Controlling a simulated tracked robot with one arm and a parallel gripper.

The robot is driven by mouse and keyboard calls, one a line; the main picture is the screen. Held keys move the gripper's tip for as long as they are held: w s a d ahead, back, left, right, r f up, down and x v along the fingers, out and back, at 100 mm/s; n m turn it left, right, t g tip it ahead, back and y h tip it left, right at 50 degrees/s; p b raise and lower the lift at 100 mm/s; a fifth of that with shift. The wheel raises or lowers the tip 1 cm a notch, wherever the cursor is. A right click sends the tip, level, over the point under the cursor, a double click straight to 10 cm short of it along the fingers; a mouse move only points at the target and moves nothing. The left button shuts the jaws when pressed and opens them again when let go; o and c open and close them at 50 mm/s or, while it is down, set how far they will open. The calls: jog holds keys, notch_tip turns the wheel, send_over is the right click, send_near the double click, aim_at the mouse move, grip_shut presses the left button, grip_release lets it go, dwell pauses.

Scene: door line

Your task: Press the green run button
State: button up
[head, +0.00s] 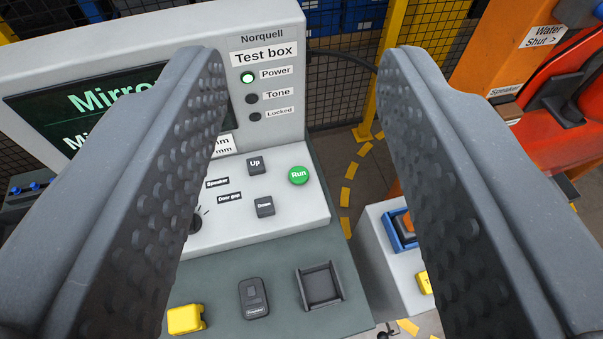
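The round green Run button (299,175) sits on the right side of the sloping panel of the grey test box (285,215). My gripper (302,62) is open, with one wide dark finger on each side of the picture. Nothing is between the fingers. The Run button shows in the gap between them, apart from both. On the upright face, the Power lamp (248,78) is lit, and the Tone lamp (252,98) and Locked lamp (255,117) are dark. The left finger hides part of the screen (50,115) and the panel's left side.
The Up button (255,165) and Down button (265,207) are left of Run; a dark knob (196,223) is partly hidden. In front lie a yellow block (186,319), a dark handheld device (254,298) and an empty dark holder (320,287). An orange structure (500,50) stands right.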

grip_shut()
dwell(1.5)
